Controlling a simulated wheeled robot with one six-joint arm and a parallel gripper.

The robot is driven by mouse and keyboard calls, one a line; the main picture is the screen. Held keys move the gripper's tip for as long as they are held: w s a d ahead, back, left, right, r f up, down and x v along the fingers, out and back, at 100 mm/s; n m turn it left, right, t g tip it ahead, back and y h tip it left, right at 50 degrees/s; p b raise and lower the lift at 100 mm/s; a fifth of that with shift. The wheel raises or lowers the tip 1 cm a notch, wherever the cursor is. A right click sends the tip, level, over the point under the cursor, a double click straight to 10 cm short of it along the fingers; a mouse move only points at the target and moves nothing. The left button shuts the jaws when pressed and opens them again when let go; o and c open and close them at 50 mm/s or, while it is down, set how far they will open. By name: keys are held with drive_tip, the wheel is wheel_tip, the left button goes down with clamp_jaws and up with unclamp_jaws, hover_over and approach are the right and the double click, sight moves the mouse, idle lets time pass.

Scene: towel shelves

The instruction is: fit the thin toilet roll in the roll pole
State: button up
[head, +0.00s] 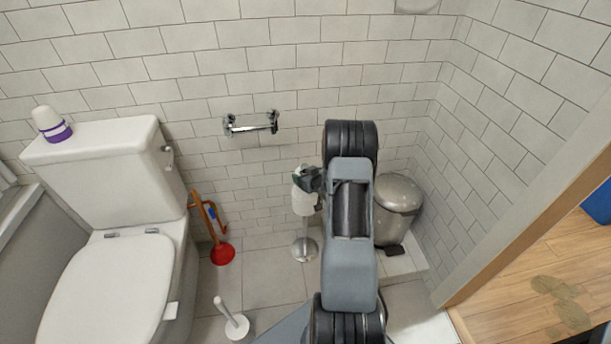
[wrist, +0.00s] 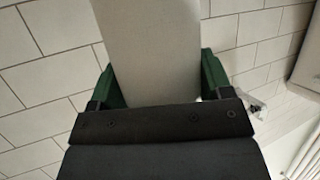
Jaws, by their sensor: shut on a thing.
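The thin white toilet roll (head: 303,201) is held upright in my gripper (head: 311,180), in front of the tiled wall. In the wrist view the pale roll (wrist: 155,50) stands between the green fingers of my gripper (wrist: 160,82), which are shut on it. The chrome roll pole (head: 304,236) with its round base stands on the floor directly below the roll in the head view. Its upper part is hidden behind the roll and gripper. I cannot tell whether the roll is around the pole or in front of it.
A chrome wall holder (head: 250,123) is above and left. A red plunger (head: 222,253), a white brush stand (head: 236,326) and the toilet (head: 110,280) are to the left. A metal bin (head: 398,203) stands close on the right, by the side wall.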

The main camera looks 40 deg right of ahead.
drive_tip(key=shift+f, duration=0.25)
drive_tip(key=o, duration=1)
drive_tip(key=shift+s, duration=0.1)
drive_tip(key=p+v, duration=0.2)
drive_tip(key=v, duration=1.1)
drive_tip(key=shift+s+r+p, duration=0.15)
drive_tip(key=shift+s+p, duration=0.15)
drive_tip(key=shift+p, duration=0.1)
